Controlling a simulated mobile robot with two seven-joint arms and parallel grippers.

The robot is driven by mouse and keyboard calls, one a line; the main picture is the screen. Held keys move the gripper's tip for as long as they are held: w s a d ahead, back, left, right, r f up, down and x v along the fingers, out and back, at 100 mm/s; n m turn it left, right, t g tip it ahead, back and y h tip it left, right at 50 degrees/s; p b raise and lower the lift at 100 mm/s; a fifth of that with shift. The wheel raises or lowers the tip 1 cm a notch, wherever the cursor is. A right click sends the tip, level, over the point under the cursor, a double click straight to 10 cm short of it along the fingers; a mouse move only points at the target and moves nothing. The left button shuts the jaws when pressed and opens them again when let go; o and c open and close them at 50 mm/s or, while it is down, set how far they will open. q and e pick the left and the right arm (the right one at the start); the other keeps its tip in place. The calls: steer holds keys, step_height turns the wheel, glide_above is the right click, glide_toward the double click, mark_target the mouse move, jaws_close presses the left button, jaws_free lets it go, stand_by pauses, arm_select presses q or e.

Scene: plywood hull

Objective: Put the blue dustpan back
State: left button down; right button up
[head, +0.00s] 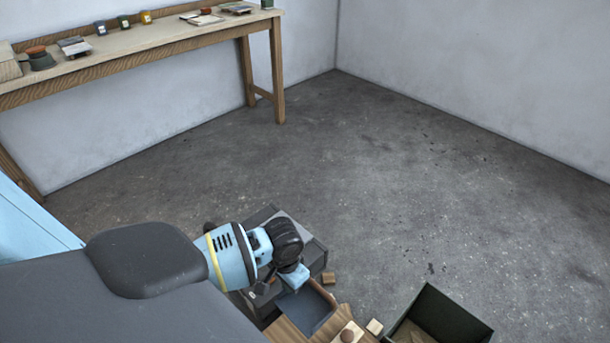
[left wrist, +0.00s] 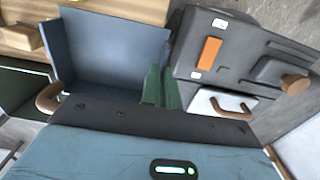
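The blue dustpan (head: 308,309) shows low in the middle of the head view, among wooden pieces. In the left wrist view, its grey-blue pan with a raised side (left wrist: 115,50) fills the upper left. My left gripper (head: 293,276) is just above the dustpan's far end in the head view. My right gripper is in neither view.
A dark grey case (left wrist: 240,60) with an orange patch stands close to the dustpan's right in the left wrist view. A dark green open box (head: 438,318) is at the lower right of the head view. A wooden bench (head: 150,52) with small items stands along the wall. The floor (head: 400,190) between is clear.

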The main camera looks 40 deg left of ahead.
arm_select(q)
step_height(320, 180, down, 5)
steer(key=shift+f+b, duration=0.1)
steer(key=shift+b, duration=0.6)
steer(key=shift+f, duration=0.55)
step_height(320, 180, down, 4)
steer(key=shift+r+b, duration=0.15)
steer(key=shift+b, duration=0.5)
steer(key=shift+f, duration=0.2)
steer(key=c, duration=1.6)
jaws_free()
steer(key=shift+c, duration=0.2)
steer(key=shift+r, duration=0.15)
